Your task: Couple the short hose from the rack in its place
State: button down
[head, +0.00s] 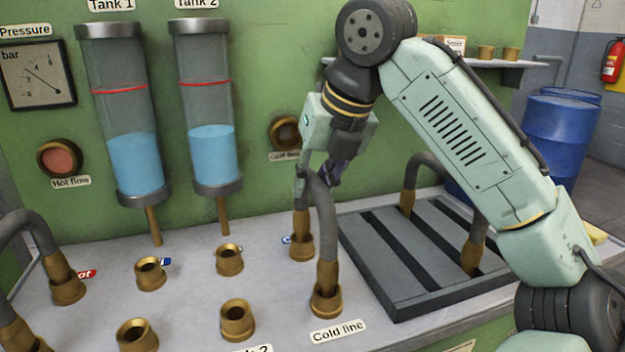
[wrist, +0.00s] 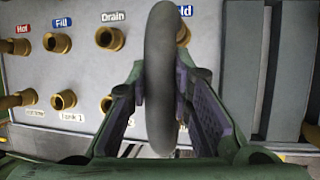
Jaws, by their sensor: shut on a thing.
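My gripper (head: 318,180) is shut on the top of a grey arched hose (head: 325,215) at the cold ports. In the wrist view the hose (wrist: 160,75) runs between the two fingers (wrist: 160,110). Its near brass end (head: 327,275) appears to sit in the socket above the "Cold line" label (head: 339,332). Its far brass end (head: 301,222) appears to sit in the socket behind; full seating cannot be told. Another grey hose (head: 425,165) with brass ends stands on the dark slatted rack (head: 400,285), partly hidden by my arm.
Open brass sockets stand at Fill (head: 150,272), Drain (head: 229,259), Tank 1 (head: 137,335) and Tank 2 (head: 237,319). A hose (head: 30,218) arches at the hot ports on the left. Two tanks (head: 127,165) hang on the green wall behind.

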jog(key=shift+f, duration=0.2)
jog(key=c, duration=1.4)
grip_release()
jog(key=shift+o, duration=0.2)
